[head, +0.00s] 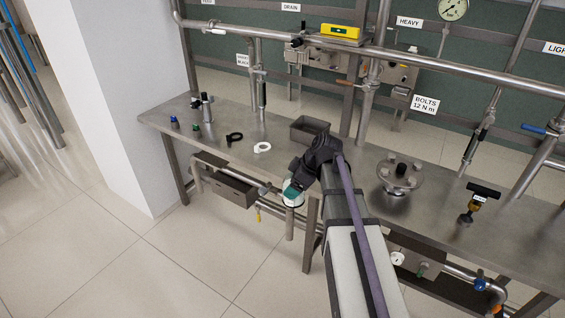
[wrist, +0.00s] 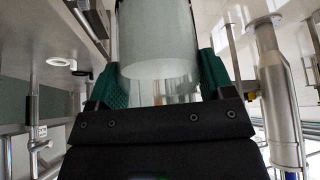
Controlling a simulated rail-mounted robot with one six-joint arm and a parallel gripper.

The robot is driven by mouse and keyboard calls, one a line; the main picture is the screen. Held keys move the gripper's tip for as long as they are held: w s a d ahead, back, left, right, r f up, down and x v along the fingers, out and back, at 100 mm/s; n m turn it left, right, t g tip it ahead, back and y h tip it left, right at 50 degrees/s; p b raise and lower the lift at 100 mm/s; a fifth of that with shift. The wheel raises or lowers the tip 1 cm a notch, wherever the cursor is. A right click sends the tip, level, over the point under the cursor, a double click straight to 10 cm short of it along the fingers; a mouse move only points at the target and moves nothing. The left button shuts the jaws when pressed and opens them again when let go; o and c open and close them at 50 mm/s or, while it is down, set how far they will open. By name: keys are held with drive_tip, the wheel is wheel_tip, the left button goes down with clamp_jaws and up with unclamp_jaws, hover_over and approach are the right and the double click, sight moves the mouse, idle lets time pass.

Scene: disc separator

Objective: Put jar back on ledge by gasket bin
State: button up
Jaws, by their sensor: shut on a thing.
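My gripper (head: 292,192) has green-padded fingers and is shut on the jar (head: 294,202), a pale, whitish cylinder. It holds the jar in front of the bench's front edge, and the fingers cover part of it. In the wrist view the jar (wrist: 158,42) sits between the two green pads, its pale contents showing through a clear wall. Another open grey bin (head: 310,128) stands on the bench behind my arm. I cannot tell which is the gasket bin.
On the steel bench (head: 220,160) lie a black ring (head: 234,138) and a white ring (head: 262,147). A bolted flange (head: 399,174) and a T-handled tool (head: 475,199) stand to the right. Pipes run under the bench edge near the jar. The floor in front is clear.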

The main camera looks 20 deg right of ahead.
drive_tip(key=w+d+r+p, duration=0.1)
drive_tip(key=w+d, duration=0.4)
drive_tip(key=w, duration=0.3)
drive_tip(key=w+d+m, duration=0.1)
drive_tip(key=w+d, duration=0.4)
drive_tip(key=w, duration=0.3)
drive_tip(key=w+d+r+p, duration=0.1)
drive_tip(key=w+d, duration=0.4)
drive_tip(key=w, duration=0.3)
drive_tip(key=shift+t, duration=0.3)
drive_tip(key=f+b, duration=1)
drive_tip(key=shift+s+a+f, duration=0.1)
drive_tip(key=shift+a+f, duration=0.05)
drive_tip(key=shift+a, duration=0.15)
drive_tip(key=shift+r, duration=0.25)
drive_tip(key=shift+c, duration=0.4)
drive_tip(key=shift+f, duration=0.2)
drive_tip(key=o, duration=1.1)
drive_tip(key=p+v, duration=0.3)
drive_tip(key=v, duration=0.1)
drive_tip(key=p+v, duration=0.7)
drive_tip(key=v, duration=0.1)
drive_tip(key=shift+a+r, duration=0.25)
drive_tip(key=shift+r, duration=0.05)
